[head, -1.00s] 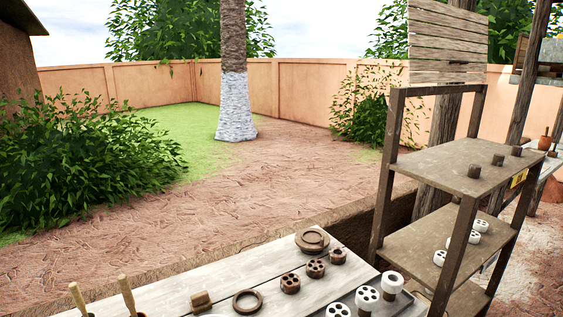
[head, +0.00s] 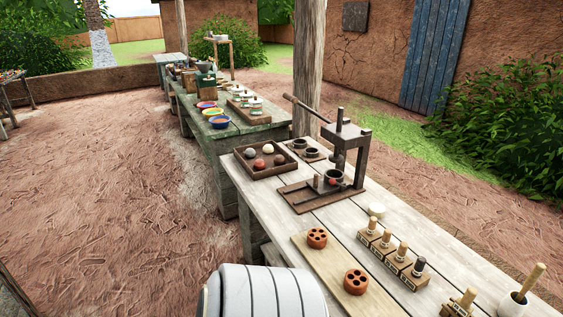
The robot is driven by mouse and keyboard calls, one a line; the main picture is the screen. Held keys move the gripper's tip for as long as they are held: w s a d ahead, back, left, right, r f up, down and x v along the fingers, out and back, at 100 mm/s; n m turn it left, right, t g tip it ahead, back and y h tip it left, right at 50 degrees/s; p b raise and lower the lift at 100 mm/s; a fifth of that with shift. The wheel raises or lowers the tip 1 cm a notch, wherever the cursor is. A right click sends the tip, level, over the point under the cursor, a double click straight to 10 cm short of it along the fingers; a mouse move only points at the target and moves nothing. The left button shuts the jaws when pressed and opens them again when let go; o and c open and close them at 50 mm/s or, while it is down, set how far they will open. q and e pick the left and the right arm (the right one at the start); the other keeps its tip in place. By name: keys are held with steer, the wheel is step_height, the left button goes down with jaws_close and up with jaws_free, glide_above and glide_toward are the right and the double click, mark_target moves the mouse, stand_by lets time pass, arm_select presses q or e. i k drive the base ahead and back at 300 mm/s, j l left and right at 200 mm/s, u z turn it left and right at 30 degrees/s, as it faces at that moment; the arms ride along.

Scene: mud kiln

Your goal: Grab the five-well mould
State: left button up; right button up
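Two round, orange-brown pieces with dark wells in their tops rest on a pale board (head: 318,262) on the near wooden table. One holed piece (head: 317,238) is at the board's far part. The other holed piece (head: 355,281) is closer, to the right. They look like moulds, but I cannot clearly count their wells, so I cannot tell which has five. Neither of my grippers is in view.
A lever press (head: 345,155) stands on the near table (head: 400,230), beside a tray of balls (head: 250,171). Stamps in wooden blocks (head: 385,252) stand right of the board. A greenish table (head: 205,150) with coloured bowls continues behind. A post (head: 308,70) rises beyond. Open dirt lies left.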

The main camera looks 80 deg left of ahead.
mark_target(317, 238)
steer(key=u, duration=2.25)
